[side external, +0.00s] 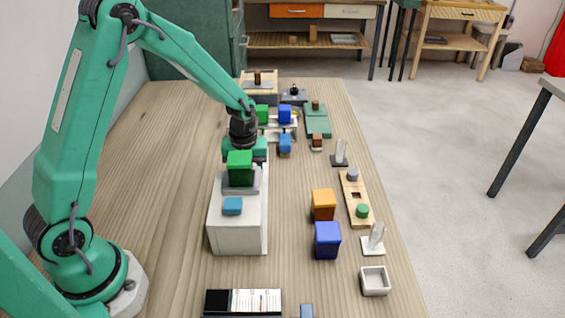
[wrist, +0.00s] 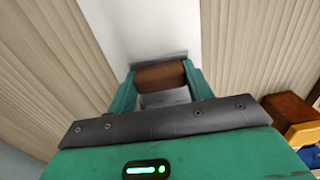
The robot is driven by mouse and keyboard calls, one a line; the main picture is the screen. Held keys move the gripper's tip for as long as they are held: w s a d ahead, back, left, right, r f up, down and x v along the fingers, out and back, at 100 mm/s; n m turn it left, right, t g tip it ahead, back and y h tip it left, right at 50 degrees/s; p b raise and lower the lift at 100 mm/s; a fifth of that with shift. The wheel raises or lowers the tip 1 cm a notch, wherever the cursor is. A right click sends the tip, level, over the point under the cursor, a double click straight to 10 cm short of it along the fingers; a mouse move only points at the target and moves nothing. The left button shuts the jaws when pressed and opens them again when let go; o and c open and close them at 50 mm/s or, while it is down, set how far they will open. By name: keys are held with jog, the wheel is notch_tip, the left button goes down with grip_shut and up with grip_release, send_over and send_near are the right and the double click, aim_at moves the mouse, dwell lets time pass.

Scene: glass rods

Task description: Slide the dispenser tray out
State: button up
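In the side view a white box (side external: 238,228), the likely dispenser, stands on the table. A grey bracket (side external: 243,189) with a green block (side external: 240,166) and a small blue block (side external: 233,205) are on top. My gripper (side external: 245,155) is pointing down behind the green block, which partly hides it. In the wrist view my gripper (wrist: 161,88) has its fingers apart on either side of a brown block (wrist: 160,75), beside a grey edge of a white surface (wrist: 145,25). A grey piece (wrist: 165,98) shows between the fingers. I cannot tell which part is the tray or whether the fingers touch the brown block.
An orange block (side external: 323,200) and a blue block (side external: 327,240) stand right of the white box. Further right are a wooden board (side external: 352,187) and a small white dish (side external: 375,281). Several blocks and fixtures crowd the far end. The table left of the box is clear.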

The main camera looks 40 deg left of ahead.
jog(key=w+a, duration=1)
jog(key=shift+w+a, duration=0.15)
jog(key=shift+w, duration=0.15)
jog(key=shift+c, duration=0.4)
jog(key=o, duration=1.4)
jog(key=shift+s, duration=0.1)
notch_tip(320, 180, up, 8)
jog(key=shift+f, duration=0.1)
